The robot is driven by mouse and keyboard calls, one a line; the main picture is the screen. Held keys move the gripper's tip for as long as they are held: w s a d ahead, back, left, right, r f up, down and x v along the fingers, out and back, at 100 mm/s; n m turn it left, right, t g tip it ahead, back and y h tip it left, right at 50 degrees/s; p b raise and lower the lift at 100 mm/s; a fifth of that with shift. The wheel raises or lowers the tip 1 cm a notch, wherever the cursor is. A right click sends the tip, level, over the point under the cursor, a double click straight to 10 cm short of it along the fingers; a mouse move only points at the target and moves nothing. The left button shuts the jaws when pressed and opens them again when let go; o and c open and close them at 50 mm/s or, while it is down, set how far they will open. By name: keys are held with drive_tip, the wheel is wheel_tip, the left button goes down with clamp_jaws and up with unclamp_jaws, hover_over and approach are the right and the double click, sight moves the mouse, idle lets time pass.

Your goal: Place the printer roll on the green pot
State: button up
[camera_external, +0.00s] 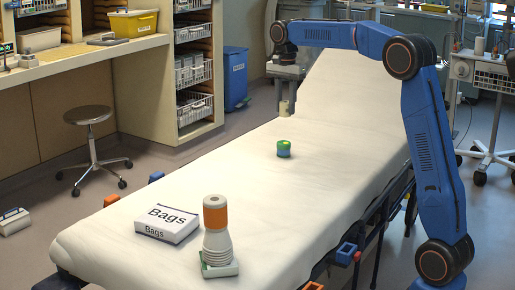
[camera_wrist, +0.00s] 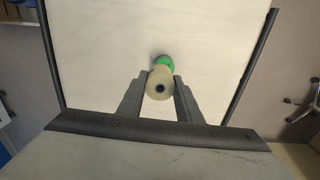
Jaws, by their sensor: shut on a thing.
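The printer roll (camera_wrist: 160,84) is a pale cream cylinder with a dark core hole, held between the two fingers of my gripper (camera_wrist: 160,80) in the wrist view. In the external view the roll (camera_external: 285,108) hangs upright in the air above the stretcher. The green pot (camera_external: 284,149) is small, with some blue on its side, and stands on the white stretcher sheet below the roll, with a clear gap between them. In the wrist view the pot (camera_wrist: 164,62) shows just beyond the roll, which partly hides it.
The stretcher (camera_external: 335,135) has clear sheet around the pot. Nearer the camera stand a white box marked Bags (camera_external: 167,224) and a pale ribbed bottle-like thing with an orange band (camera_external: 216,217) on a green base (camera_external: 219,266). Dark rails run along the stretcher's sides.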

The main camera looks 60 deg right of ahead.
drive_tip(key=w+d, duration=0.1)
drive_tip(key=d, duration=0.1)
approach(284, 142)
drive_tip(key=shift+a+f, duration=0.1)
drive_tip(key=shift+f, duration=2.6)
drive_tip(key=shift+f, duration=0.15)
drive_tip(key=o, duration=1)
drive_tip(key=shift+o, duration=0.2)
wheel_tip(284, 142, up, 12)
drive_tip(key=shift+r, duration=0.2)
